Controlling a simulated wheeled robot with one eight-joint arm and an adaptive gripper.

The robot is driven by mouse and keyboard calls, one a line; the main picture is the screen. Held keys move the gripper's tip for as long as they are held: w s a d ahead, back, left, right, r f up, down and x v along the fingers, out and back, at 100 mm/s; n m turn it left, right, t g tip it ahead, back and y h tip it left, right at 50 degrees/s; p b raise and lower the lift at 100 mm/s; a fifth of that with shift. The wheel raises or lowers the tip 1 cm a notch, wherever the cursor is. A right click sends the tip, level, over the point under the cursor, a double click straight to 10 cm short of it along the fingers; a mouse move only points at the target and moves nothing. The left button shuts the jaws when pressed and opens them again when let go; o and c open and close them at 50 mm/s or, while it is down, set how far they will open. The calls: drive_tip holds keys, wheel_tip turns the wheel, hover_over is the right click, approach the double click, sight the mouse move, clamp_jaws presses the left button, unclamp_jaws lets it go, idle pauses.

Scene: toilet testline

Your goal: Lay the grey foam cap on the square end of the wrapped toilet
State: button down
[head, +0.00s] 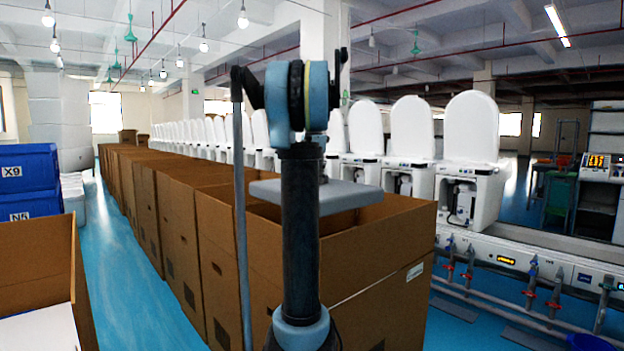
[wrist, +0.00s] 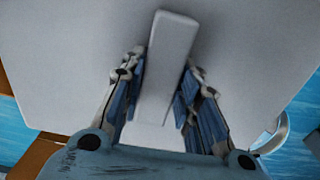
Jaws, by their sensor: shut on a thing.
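The grey foam cap (head: 345,196) is a flat, level slab in the head view, partly hidden behind my arm. It hangs above the open cardboard box in front of me. In the wrist view the cap (wrist: 80,60) fills most of the picture, with a raised bar (wrist: 168,50) along its middle. My gripper (wrist: 165,80) has its fingers on both sides of this bar and is shut on it. In the head view the gripper is hidden behind my arm. I cannot make out a wrapped toilet or its square end; the box's inside is mostly hidden.
A row of open cardboard boxes (head: 176,215) runs back on the left. White toilets with raised lids (head: 472,128) stand on a test line with pipes at right. Blue crates (head: 28,180) and another box (head: 40,270) are at far left. Blue floor (head: 135,300) is clear between.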

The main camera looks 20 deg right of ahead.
wheel_tip(320, 180, down, 38)
idle(2.7)
drive_tip(key=shift+s+f, duration=0.1)
drive_tip(key=shift+f, duration=0.35)
idle(0.6)
drive_tip(key=c, duration=1.1)
unclamp_jaws()
drive_tip(key=shift+r, duration=0.15)
wheel_tip(320, 180, up, 12)
drive_tip(key=shift+a+f, duration=0.1)
drive_tip(key=shift+f, duration=0.05)
